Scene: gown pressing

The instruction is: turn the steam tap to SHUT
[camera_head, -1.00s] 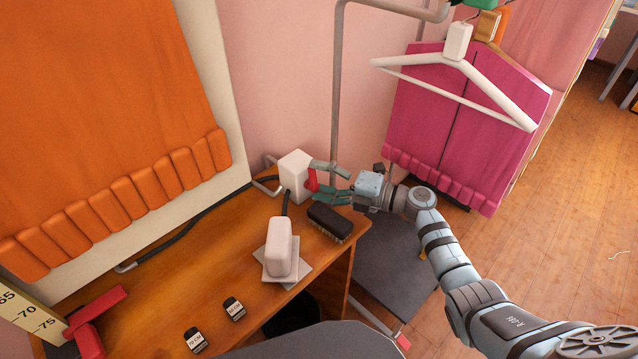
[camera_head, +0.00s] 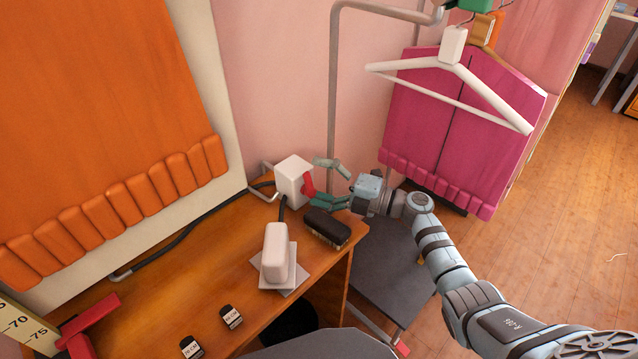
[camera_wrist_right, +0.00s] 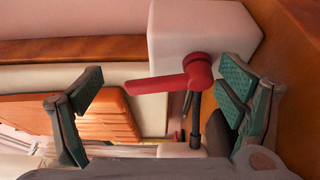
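The steam tap is a white block (camera_head: 293,181) at the back right corner of the wooden table, with a red lever handle (camera_head: 307,186) on its right side. My right gripper (camera_head: 315,182) is at the tap, its green-tipped fingers spread above and below the red handle. In the right wrist view, the red handle (camera_wrist_right: 185,87) lies between the two separated fingers and points left from its round hub. It looks close to the right finger, but I cannot tell whether they touch. No SHUT marking is legible. My left gripper is not in view.
A black brush (camera_head: 327,227) and a white block on a grey plate (camera_head: 285,277) are on the wooden table (camera_head: 205,275) near the tap. Two small labelled weights (camera_head: 231,317) stand in front. A grey hose (camera_head: 190,232) runs behind. White hanger (camera_head: 455,75) and pink panel hang right.

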